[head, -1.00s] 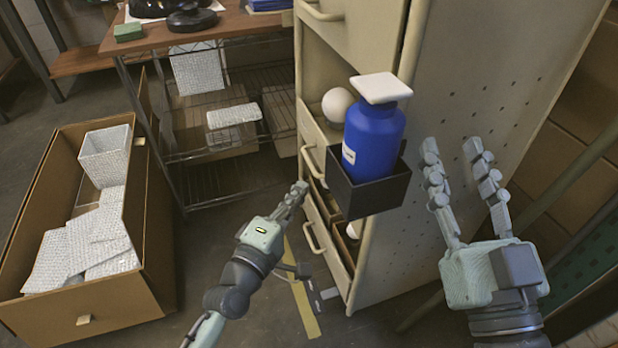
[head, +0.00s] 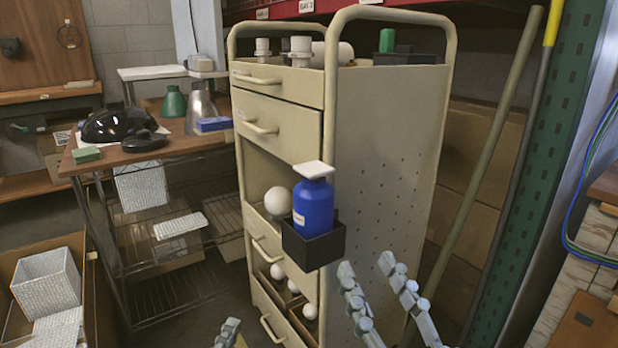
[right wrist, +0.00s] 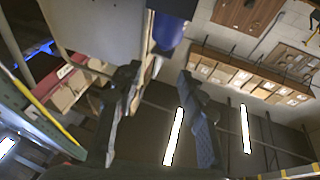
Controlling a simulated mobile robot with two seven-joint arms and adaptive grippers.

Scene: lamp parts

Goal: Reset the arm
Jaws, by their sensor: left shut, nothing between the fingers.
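My left gripper (head: 228,333) shows only at the bottom edge of the head view, low in front of the cabinet; it is shut and empty. My right gripper (head: 367,267) points up beside the cabinet's perforated side. Its two fingers stand apart with nothing between them. In the right wrist view the right gripper (right wrist: 163,85) also shows open and empty. A blue bottle (head: 313,207) with a white cap stands upright in a black holder (head: 318,250) on the cabinet's side, up and left of my right gripper. The rest of both arms is out of view.
The beige drawer cabinet (head: 385,150) holds white round bulbs (head: 278,201) in its open drawers. A wooden table (head: 150,143) with a black dome, shades and a wire rack stands left. A cardboard box (head: 75,255) with white textured boxes is lower left. Poles stand at right.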

